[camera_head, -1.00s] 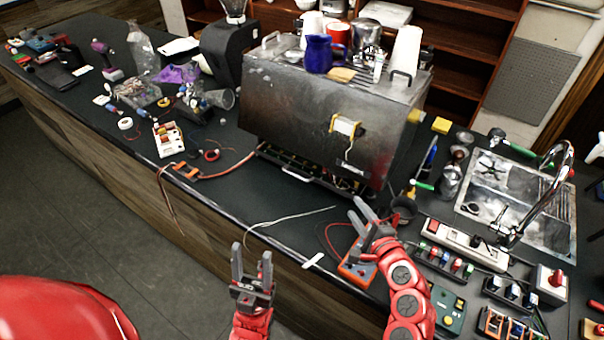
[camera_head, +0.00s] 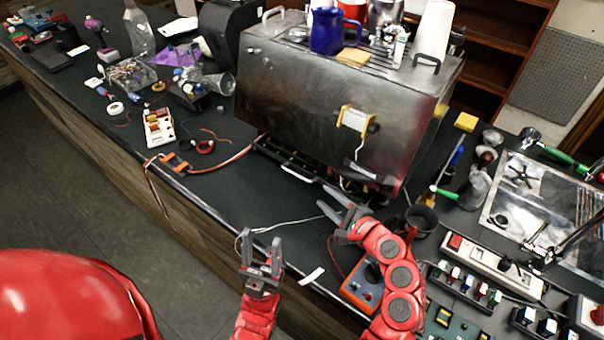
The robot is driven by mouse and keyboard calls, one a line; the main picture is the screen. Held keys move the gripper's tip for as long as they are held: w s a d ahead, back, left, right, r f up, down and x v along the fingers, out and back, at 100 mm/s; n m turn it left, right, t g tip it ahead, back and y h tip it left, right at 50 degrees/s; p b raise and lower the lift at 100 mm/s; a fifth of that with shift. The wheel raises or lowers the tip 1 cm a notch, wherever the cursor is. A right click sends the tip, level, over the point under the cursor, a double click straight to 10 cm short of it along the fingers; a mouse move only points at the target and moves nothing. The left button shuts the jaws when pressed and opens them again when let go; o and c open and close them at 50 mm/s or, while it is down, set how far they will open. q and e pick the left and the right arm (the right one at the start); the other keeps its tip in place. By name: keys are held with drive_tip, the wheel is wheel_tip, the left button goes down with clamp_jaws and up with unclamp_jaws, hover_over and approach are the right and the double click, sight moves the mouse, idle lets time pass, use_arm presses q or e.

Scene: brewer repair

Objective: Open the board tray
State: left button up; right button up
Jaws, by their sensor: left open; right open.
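The board tray (camera_head: 300,172) is a low drawer with a pale handle at the bottom front of the metal brewer (camera_head: 310,105). It looks slightly out from under the housing, with dark board parts just visible; how far it is out is hard to tell. My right gripper (camera_head: 334,205) is open, its fingers pointing left and up, just right of and in front of the tray handle. Whether a finger touches the tray is unclear. My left gripper (camera_head: 262,246) is open and empty, upright near the counter's front edge, apart from the tray.
A blue mug (camera_head: 326,32) and other cups stand on the brewer. An orange meter (camera_head: 362,288) lies beneath my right arm. A switch strip (camera_head: 490,265) and sink (camera_head: 540,195) are at right. Loose wires cross the counter.

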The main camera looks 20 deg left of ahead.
sight(304, 179)
drive_tip(key=p+x, duration=0.2)
drive_tip(key=x, duration=0.8)
drive_tip(key=shift+w+a+f, duration=0.15)
drive_tip(key=shift+a, duration=0.1)
drive_tip(key=shift+w+a+f, duration=0.15)
drive_tip(key=shift+w+a, duration=0.35)
clamp_jaws()
idle(0.7)
